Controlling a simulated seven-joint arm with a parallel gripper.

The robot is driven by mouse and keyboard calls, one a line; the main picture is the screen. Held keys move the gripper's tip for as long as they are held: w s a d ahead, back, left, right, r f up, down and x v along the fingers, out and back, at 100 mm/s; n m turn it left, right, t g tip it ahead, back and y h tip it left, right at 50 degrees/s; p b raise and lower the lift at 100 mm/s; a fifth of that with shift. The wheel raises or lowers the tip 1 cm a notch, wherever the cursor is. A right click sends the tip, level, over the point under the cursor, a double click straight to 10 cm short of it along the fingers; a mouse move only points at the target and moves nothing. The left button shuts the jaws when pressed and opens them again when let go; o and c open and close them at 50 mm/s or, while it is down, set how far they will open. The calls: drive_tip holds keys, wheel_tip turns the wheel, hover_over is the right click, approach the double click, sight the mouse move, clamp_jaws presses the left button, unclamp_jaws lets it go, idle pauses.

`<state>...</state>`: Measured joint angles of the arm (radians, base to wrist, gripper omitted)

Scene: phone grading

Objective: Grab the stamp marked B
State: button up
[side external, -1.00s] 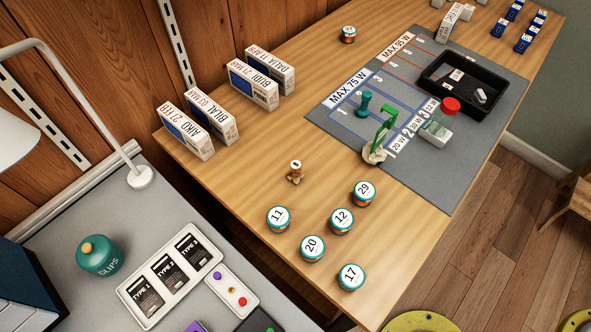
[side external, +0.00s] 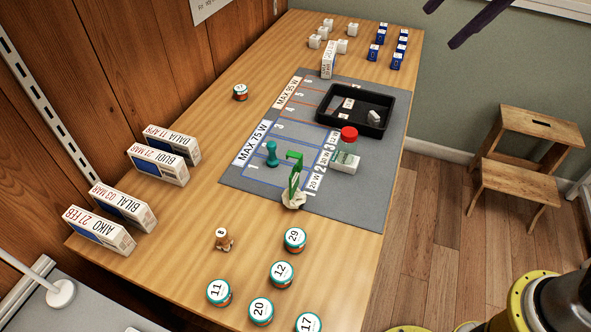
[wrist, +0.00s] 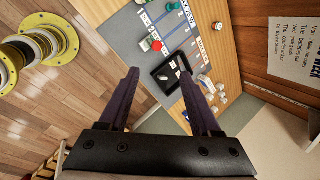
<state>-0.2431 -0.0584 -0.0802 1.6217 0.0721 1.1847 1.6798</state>
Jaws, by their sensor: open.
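A small brown wooden stamp (side external: 223,241) stands on the wooden table, left of the grey mat's near corner. Its pale round top bears a small dark mark that could be B or 8. A teal pawn-shaped piece (side external: 272,157) stands on the mat; no letter shows on it. My gripper (wrist: 159,73) is open and empty, its dark fingers wide apart in the wrist view. In the side view only parts of dark fingers show at the top right edge, high above and far from the brown stamp. I cannot make out the brown stamp in the wrist view.
Several numbered round tins (side external: 282,273) stand near the brown stamp. Upright labelled boxes (side external: 123,206) line the table's left edge.

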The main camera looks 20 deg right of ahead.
drive_tip(key=w+a+f+m, duration=0.1)
drive_tip(key=w+a, duration=0.5)
drive_tip(key=g, duration=0.5)
hover_over(221, 233)
drive_tip(key=f, duration=3.4)
drive_tip(key=shift+d, duration=0.2)
drive_tip(key=shift+a+f, duration=0.15)
drive_tip(key=shift+f, duration=1.45)
drive_tip(key=shift+a+f, duration=0.1)
drive_tip(key=shift+f, duration=1.5)
drive_tip(key=shift+c, duration=0.2)
